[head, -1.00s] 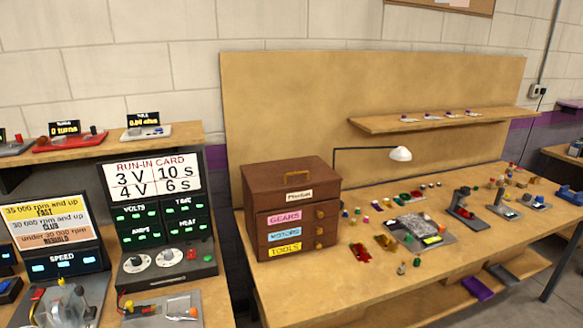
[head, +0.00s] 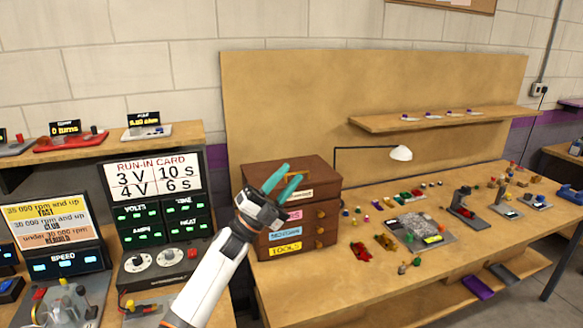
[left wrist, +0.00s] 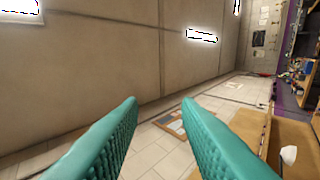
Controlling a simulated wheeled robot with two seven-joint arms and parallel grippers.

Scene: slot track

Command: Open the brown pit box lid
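The brown pit box (head: 328,214) stands on the workbench, with drawers labelled in pink, blue and yellow. Its lid (head: 262,168) is down. My left gripper (head: 282,182) is in front of the box in the head view, its teal fingers reaching up across the lid's front edge and partly covering the front label. The lid's handle is mostly hidden behind the fingers. The two fingers are apart with nothing between them, as the left wrist view also shows (left wrist: 160,125). I cannot tell whether they touch the lid. My right gripper is not in view.
A white-headed lamp (head: 401,153) stands right of the box. Small parts and a grey tray (head: 445,238) lie on the workbench (head: 330,285). The run-in card panel (head: 155,180) stands to the left. A wooden shelf (head: 440,120) is on the back board.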

